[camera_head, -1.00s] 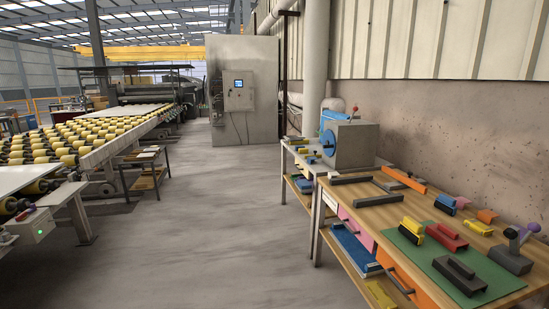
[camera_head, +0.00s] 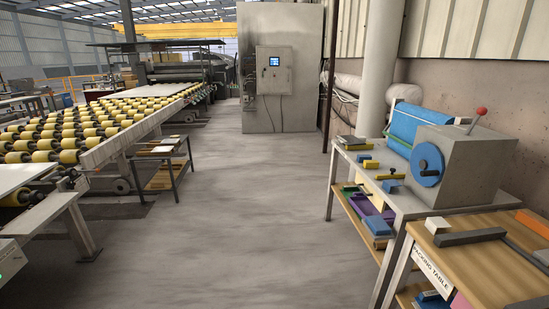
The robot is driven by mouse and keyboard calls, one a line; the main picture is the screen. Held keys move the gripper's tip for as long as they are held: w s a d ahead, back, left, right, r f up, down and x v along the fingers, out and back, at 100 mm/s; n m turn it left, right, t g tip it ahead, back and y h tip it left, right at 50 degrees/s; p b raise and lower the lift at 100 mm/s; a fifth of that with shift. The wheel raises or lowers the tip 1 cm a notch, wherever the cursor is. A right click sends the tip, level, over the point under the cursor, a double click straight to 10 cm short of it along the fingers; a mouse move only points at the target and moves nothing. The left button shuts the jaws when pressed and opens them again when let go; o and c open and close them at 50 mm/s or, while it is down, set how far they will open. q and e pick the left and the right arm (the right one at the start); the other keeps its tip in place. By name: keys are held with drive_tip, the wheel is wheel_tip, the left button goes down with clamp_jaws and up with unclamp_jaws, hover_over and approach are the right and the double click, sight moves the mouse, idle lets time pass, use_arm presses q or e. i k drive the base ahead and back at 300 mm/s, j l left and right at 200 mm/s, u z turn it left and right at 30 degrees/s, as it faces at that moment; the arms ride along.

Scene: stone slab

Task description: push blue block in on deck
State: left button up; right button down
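Neither of my grippers is in view. A larger blue block (camera_head: 377,226) sits on the wooden lower shelf (camera_head: 352,205) of the same table, at the shelf's front side. Another blue piece (camera_head: 431,299) shows low under the wooden table, partly cut off by the frame's bottom. I cannot tell which of these surfaces is the deck.
A grey machine with a blue handwheel (camera_head: 428,164) stands on the grey table. The wooden packing table (camera_head: 490,265) fills the lower right corner. A yellow roller conveyor (camera_head: 80,130) and a small rack (camera_head: 165,165) stand left. The floor (camera_head: 250,210) between is clear.

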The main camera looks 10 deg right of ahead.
sight(360, 158)
drive_tip(key=i+z, duration=0.1)
drive_tip(key=i, duration=0.45)
drive_tip(key=i+z, duration=0.15)
drive_tip(key=i, duration=0.35)
drive_tip(key=i+z, duration=0.1)
drive_tip(key=i, duration=0.45)
drive_tip(key=i+j+z, duration=0.15)
drive_tip(key=i, duration=0.35)
drive_tip(key=i+j+z, duration=0.1)
drive_tip(key=i, duration=0.45)
drive_tip(key=i+j+z, duration=0.15)
drive_tip(key=i, duration=0.35)
drive_tip(key=i+z, duration=0.25)
drive_tip(key=i+j+z, duration=0.25)
drive_tip(key=i+l, duration=0.1)
drive_tip(key=i, duration=0.05)
